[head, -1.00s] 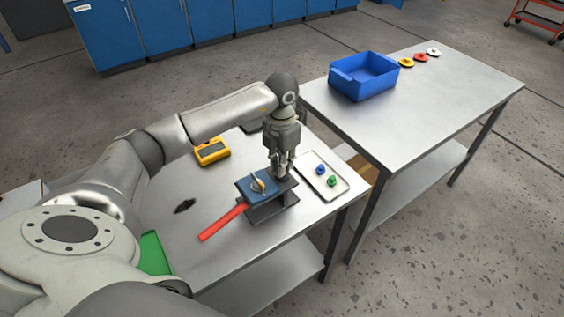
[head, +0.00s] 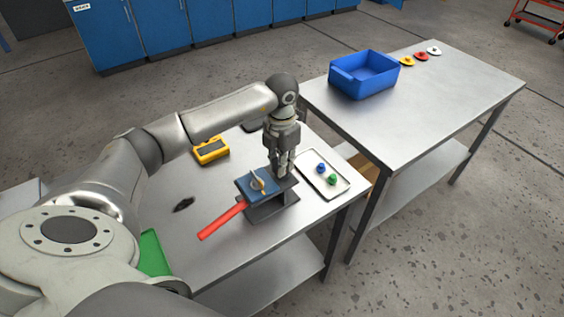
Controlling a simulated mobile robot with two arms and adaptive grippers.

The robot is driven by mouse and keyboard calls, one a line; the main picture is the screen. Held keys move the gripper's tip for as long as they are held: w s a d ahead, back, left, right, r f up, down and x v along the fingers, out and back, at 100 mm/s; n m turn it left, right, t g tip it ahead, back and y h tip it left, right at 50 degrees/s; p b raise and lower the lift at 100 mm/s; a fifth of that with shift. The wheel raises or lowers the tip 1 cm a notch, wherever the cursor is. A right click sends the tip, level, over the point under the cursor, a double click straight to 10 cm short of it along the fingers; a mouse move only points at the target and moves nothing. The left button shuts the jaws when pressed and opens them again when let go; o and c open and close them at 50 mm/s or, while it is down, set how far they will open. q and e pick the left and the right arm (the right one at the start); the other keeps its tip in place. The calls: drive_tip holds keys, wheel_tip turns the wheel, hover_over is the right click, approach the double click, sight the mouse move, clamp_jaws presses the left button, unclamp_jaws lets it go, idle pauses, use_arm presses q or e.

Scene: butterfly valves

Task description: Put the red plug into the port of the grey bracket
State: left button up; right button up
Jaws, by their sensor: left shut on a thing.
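My left gripper (head: 281,172) points down at the right end of the grey bracket (head: 270,211), close over its top plate. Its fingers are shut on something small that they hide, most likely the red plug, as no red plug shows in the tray. The port is also hidden by the fingers. The bracket stands on the near table and carries a blue block (head: 252,188) with a butterfly valve (head: 259,182) on it. A long red handle (head: 222,220) extends from it toward the lower left. My right gripper is out of view.
A white tray (head: 341,188) with a blue plug (head: 321,168) and a green plug (head: 333,180) lies right of the bracket. A yellow meter (head: 211,150) lies behind left. A blue bin (head: 363,76) and several coloured discs stand on the other table (head: 425,110).

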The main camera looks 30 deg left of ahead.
use_arm(q)
drive_tip(key=o, duration=1.2)
drive_tip(key=shift+r, duration=0.1)
drive_tip(key=shift+r+p, duration=2.15)
drive_tip(key=shift+r, duration=1.3)
